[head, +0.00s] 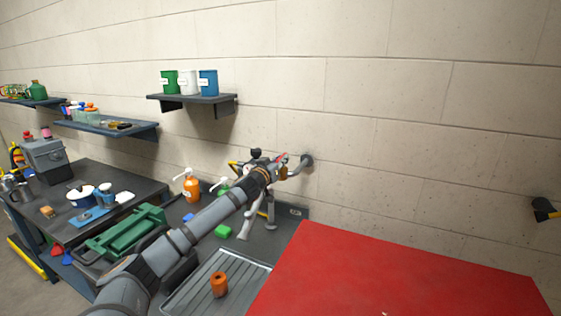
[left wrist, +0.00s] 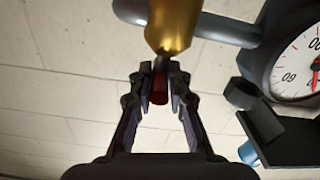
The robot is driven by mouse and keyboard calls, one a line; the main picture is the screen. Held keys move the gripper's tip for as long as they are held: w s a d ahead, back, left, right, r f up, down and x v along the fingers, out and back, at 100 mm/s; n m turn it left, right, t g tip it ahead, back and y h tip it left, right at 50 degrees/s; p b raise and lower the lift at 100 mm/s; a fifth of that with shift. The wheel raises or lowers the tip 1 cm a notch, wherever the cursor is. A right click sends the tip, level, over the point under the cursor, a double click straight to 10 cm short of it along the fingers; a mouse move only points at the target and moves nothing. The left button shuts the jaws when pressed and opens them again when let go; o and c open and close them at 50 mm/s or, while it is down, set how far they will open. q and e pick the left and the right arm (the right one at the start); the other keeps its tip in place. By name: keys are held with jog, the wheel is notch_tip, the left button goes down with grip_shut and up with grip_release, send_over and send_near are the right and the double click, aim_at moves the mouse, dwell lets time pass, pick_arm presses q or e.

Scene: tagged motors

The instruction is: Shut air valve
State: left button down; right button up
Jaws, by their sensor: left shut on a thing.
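The air valve shows in the left wrist view as a brass body (left wrist: 174,24) on a grey pipe (left wrist: 222,28), with a red handle (left wrist: 159,86) pointing toward my gripper. My left gripper (left wrist: 160,88) is shut on the red handle, with one finger on each side. In the head view my left arm reaches from the lower left to the valve, and the left gripper (head: 274,171) is at the pipe (head: 305,162) by the wall. The gripper and arm partly hide the valve there. My right gripper is not in view.
A pressure gauge (left wrist: 302,62) sits right beside the valve in the wrist view. Pump bottles, one orange (head: 192,190), stand left of the arm. A red tabletop (head: 390,280) is at front right. A shelf (head: 200,98) with several cups hangs above.

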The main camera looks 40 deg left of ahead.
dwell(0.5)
pick_arm(q)
jog(key=c, duration=1.3)
grip_release()
notch_tip(320, 180, up, 10)
jog(key=shift+f, duration=0.1)
